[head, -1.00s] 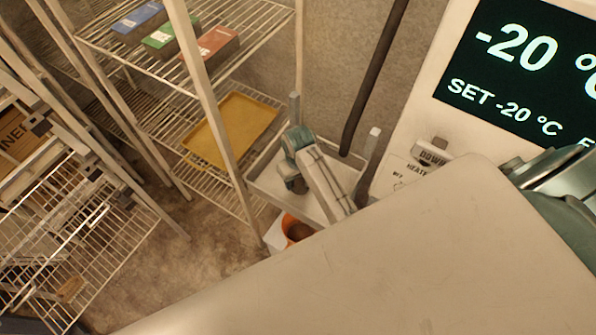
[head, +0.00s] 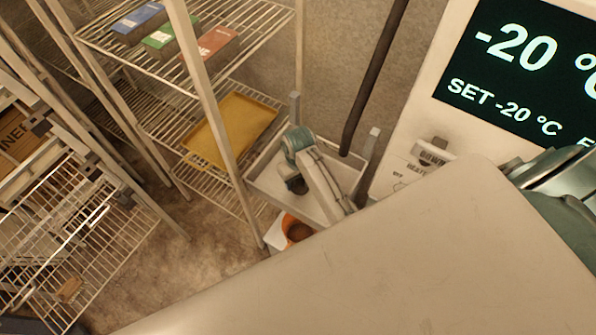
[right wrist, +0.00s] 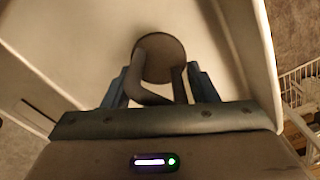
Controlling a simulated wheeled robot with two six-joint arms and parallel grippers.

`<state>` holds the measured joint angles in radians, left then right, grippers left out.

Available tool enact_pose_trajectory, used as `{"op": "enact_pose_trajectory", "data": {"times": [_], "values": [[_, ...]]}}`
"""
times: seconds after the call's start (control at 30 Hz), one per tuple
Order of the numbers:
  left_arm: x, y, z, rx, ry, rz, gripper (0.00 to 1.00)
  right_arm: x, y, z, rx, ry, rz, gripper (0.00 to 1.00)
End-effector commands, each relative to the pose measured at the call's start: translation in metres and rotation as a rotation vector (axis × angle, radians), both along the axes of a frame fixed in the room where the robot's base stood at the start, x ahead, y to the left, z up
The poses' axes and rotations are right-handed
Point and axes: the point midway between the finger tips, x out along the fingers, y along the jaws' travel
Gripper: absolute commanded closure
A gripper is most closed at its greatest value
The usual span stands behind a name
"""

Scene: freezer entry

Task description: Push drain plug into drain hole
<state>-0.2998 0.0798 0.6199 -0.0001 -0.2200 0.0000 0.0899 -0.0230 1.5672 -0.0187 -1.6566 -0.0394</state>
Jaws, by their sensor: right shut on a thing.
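My right gripper (head: 297,186) is low inside a pale, shallow basin (head: 265,170) at the centre of the head view. In the right wrist view, its two blue fingers (right wrist: 160,78) are shut on the dark grey-brown drain plug (right wrist: 150,94). A round brown face with a darker rim shows just beyond the fingertips, over the pale basin floor. The drain hole cannot be made out apart from the plug, so I cannot tell whether the plug is seated in it. My left gripper is not in view.
A wire shelf with a yellow tray (head: 247,118) and small boxes stands left of the basin. A control panel with a display (head: 520,60) is at right.

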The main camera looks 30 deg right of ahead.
Motion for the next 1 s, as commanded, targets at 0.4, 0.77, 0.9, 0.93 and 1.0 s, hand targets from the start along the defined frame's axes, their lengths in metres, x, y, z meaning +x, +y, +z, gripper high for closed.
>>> {"op": "enact_pose_trajectory", "data": {"times": [0.4,0.77,0.9,0.93,1.0], "values": [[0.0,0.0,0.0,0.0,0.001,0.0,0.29,0.0,0.0,-0.001,0.0,0.0,0.0,0.72],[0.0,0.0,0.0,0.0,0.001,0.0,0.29,0.0,0.0,-0.007,0.0,0.001,0.0,0.72],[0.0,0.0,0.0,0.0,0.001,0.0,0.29,0.0,0.0,-0.009,0.0,0.001,0.0,0.72],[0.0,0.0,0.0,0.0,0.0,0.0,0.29,0.0,0.0,-0.009,0.0,0.001,0.0,0.72],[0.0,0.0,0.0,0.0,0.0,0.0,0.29,0.0,0.0,-0.01,0.0,0.001,0.0,0.72]]}}
